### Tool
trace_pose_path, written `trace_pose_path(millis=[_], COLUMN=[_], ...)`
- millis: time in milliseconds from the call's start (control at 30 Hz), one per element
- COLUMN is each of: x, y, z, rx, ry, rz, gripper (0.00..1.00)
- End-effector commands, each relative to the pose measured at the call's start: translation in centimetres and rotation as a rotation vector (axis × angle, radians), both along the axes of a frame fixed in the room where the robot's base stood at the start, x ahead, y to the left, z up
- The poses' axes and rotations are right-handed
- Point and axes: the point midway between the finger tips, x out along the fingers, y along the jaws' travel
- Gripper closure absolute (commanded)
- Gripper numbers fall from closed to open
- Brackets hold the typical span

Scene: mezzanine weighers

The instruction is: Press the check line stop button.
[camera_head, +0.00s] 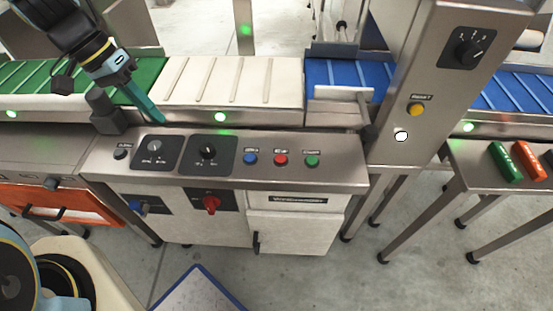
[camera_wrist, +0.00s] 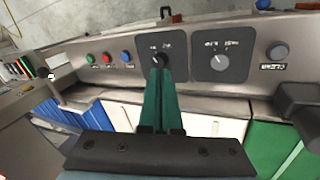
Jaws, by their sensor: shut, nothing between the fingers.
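A panel (camera_head: 235,178) on the steel console holds a row of three buttons with labels too small to read: blue (camera_head: 250,159), red (camera_head: 280,160) and green (camera_head: 311,161). In the wrist view the blue (camera_wrist: 126,57), red (camera_wrist: 107,57) and green (camera_wrist: 91,59) buttons show left of the fingers. I cannot read which is labelled stop. My gripper (camera_head: 159,119) has teal fingers, shut and empty, over the back of the console, left of the buttons and apart from them. In the wrist view the fingertips (camera_wrist: 160,72) overlap a dial plate.
Two dial plates (camera_head: 157,153) (camera_head: 211,156) and a grey button (camera_head: 119,154) lie left of the row. A red rotary switch (camera_head: 211,203) is below. A steel pillar (camera_head: 433,70) with a yellow button (camera_head: 415,109) stands right. Conveyor belts (camera_head: 232,80) run behind.

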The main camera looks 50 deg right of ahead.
Motion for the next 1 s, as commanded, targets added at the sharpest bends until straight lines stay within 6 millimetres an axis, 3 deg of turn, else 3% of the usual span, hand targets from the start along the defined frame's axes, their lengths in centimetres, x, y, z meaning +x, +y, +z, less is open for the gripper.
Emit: trace_pose_path(millis=[33,200,400,600,1000], x=[-2.3,-9.6,-15.9,-18.0,-18.0], y=[-2.9,-10.2,-14.8,-16.1,-16.1], z=[-1.0,-2.5,-3.2,-3.3,-3.7], rx=[-0.047,-0.233,-0.401,-0.462,-0.463], ry=[0.037,0.138,0.21,0.23,0.229], rz=[-0.12,-0.454,-0.68,-0.749,-0.749], gripper=[1.0,1.0,1.0,1.0,1.0])
